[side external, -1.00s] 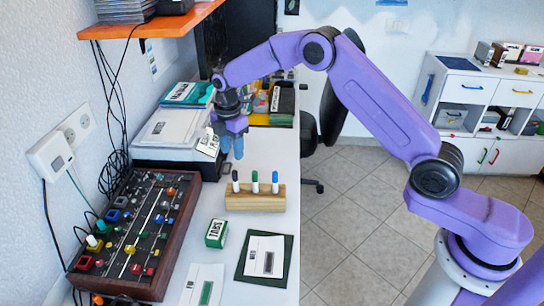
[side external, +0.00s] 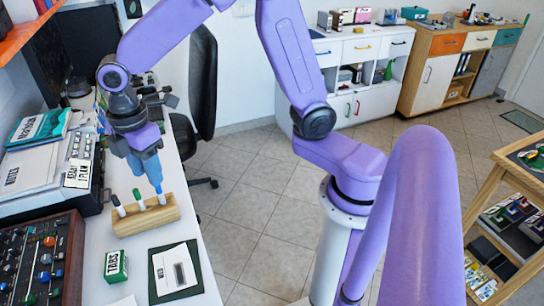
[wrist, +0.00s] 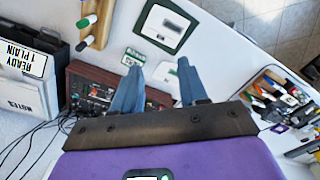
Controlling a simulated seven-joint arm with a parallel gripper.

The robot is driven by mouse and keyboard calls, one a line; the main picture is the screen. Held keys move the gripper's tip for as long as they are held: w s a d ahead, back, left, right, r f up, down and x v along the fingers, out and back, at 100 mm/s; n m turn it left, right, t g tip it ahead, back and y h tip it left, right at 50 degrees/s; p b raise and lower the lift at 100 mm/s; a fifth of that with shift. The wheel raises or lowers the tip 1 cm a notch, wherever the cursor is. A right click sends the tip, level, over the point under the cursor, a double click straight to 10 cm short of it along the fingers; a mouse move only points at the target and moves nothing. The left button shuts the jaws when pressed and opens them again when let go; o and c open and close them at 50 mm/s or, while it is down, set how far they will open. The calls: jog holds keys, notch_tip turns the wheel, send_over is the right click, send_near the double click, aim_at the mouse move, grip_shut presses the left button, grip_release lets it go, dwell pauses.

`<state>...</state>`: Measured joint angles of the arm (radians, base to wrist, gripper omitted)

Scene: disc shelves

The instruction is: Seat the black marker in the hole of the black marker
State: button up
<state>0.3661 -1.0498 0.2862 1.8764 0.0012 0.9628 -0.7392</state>
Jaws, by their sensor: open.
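The black marker (side external: 117,205), white with a black cap, stands tilted in the picture in the left end of the wooden block (side external: 150,222). A green marker (side external: 138,199) and a blue marker (side external: 160,193) stand beside it. The wrist view shows the black cap (wrist: 82,45) and green cap (wrist: 85,21) at upper left, beside the block (wrist: 98,25). My gripper (side external: 147,176) has blue fingers and is over or behind the block, apart from the black marker. In the wrist view my gripper (wrist: 158,70) is open and empty. The block's holes are hidden.
A green TABS box (side external: 116,266) and a dark-bordered card (side external: 176,270) lie in front of the block. A mixer panel (side external: 40,255) is at left; papers and a printer-like box (side external: 35,170) stand behind it. White table surface is bare between them.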

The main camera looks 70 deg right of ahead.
jog(key=s+d+m, duration=0.2)
jog(key=s+d, duration=0.4)
jog(key=s, duration=0.5)
jog(key=s+d+m, duration=0.1)
jog(key=s+d, duration=0.5)
jog(key=s, duration=0.6)
jog(key=shift+r+m, duration=0.25)
jog(key=shift+m, duration=0.15)
